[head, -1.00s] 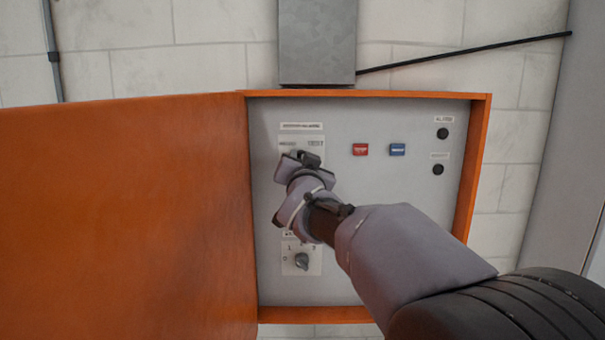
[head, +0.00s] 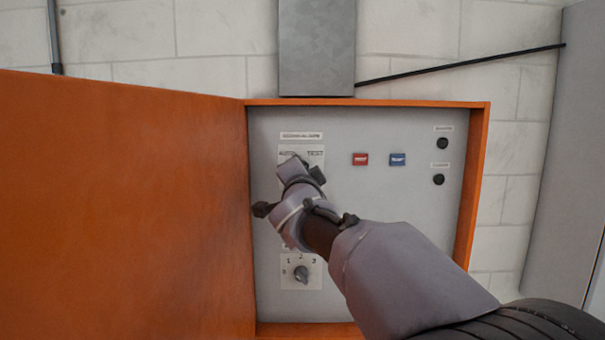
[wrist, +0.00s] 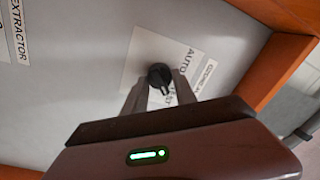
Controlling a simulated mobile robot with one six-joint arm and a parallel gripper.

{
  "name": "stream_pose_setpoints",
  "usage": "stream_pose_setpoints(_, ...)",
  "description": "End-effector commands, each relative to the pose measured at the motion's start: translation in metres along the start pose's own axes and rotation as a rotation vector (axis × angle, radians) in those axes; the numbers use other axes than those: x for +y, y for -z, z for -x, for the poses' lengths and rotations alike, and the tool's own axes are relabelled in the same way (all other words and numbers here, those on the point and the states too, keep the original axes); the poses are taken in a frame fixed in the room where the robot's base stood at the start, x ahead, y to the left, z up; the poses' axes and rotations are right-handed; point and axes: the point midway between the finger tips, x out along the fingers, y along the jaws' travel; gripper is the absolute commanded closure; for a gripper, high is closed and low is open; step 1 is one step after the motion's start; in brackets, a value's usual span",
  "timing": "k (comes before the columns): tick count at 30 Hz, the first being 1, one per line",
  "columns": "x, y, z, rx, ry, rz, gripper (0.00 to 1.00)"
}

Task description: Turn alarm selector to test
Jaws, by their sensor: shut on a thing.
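The alarm selector is a black knob (wrist: 160,76) on a white plate marked AUTO and TEST. In the wrist view its light mark points to the lower right, toward the TEST end, though the fingers and blur hide its exact setting. My gripper (wrist: 160,88) is shut on the knob, one finger on each side. In the head view my gripper (head: 304,168) covers the knob, and only the upper part of its plate (head: 318,155) shows, with AUTO at left and TEST at right.
A second rotary selector (head: 301,273) sits below my gripper. The open orange door (head: 120,210) stands close at left, and the orange cabinet rim (head: 473,190) borders the panel.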

Motion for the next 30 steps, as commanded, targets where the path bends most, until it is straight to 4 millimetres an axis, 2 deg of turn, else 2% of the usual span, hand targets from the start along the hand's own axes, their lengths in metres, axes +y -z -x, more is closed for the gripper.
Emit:
stream_pose_setpoints(14, -0.001, 0.001, 0.000, 0.001, 0.001, -0.011, 1.00)
stream_pose_setpoints(15, -0.001, 0.001, 0.000, 0.001, 0.001, -0.011, 0.59)
stream_pose_setpoints(17, -0.001, 0.000, 0.000, 0.001, 0.001, -0.011, 0.47)
stream_pose_setpoints(18, -0.001, 0.000, 0.000, 0.001, 0.001, -0.011, 0.45)
stream_pose_setpoints(26, 0.000, 0.000, 0.000, 0.001, 0.000, -0.010, 0.45)
stream_pose_setpoints(30, -0.001, -0.001, 0.012, 0.000, 0.001, -0.011, 0.45)
